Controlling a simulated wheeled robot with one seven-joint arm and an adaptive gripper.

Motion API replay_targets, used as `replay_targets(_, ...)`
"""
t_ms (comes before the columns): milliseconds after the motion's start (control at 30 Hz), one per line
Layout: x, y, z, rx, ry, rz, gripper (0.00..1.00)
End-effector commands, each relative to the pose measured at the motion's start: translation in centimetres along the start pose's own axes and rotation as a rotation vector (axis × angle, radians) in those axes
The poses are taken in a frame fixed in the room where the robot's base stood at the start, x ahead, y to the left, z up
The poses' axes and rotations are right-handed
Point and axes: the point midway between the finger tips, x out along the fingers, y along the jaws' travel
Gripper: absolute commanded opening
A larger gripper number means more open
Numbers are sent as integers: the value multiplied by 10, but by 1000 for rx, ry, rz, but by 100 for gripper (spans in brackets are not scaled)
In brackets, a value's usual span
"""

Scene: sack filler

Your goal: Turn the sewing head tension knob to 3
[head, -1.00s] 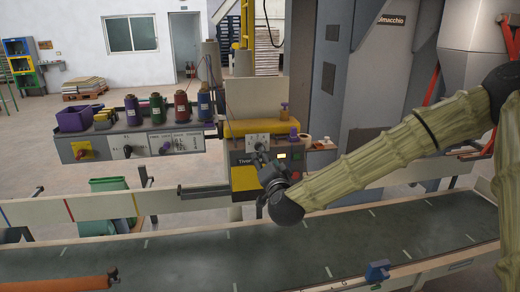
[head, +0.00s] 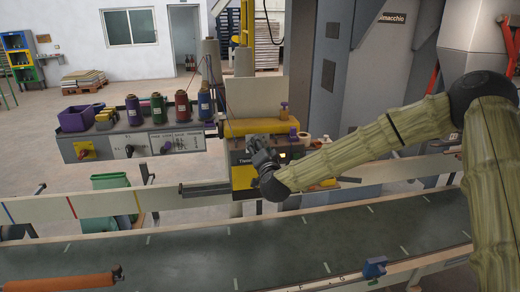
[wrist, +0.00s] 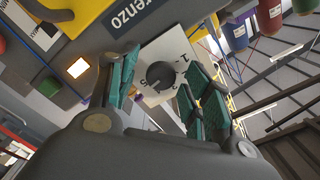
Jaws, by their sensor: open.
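The tension knob (wrist: 160,75) is a dark round knob on a white plate (wrist: 178,53) with printed numbers, seen in the wrist view. I cannot tell surely which number its pointer faces. The plate is on the yellow and black sewing head (head: 240,176). In the head view the knob is hidden behind my gripper (head: 254,143). In the wrist view my gripper (wrist: 163,72) is open, its teal-padded fingers on either side of the knob. I cannot tell whether they touch it.
A lit square indicator (wrist: 78,68) and a green button (wrist: 47,87) are beside the plate. A grey control box (head: 130,147) with thread spools stands left of the sewing head.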

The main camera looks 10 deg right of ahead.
Motion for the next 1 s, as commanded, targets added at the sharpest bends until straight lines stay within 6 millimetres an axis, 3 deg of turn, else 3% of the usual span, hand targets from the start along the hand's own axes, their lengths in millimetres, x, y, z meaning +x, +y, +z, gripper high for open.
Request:
replay_targets(67, 0, 0, 0, 0, 0, 0, 50)
replay_targets(333, 0, 0, 0, 0, 0, 0, 3)
replay_targets(667, 0, 1, 1, -37, -1, 0, 3)
replay_targets(1000, 0, 0, 1, -257, 0, -2, 3)
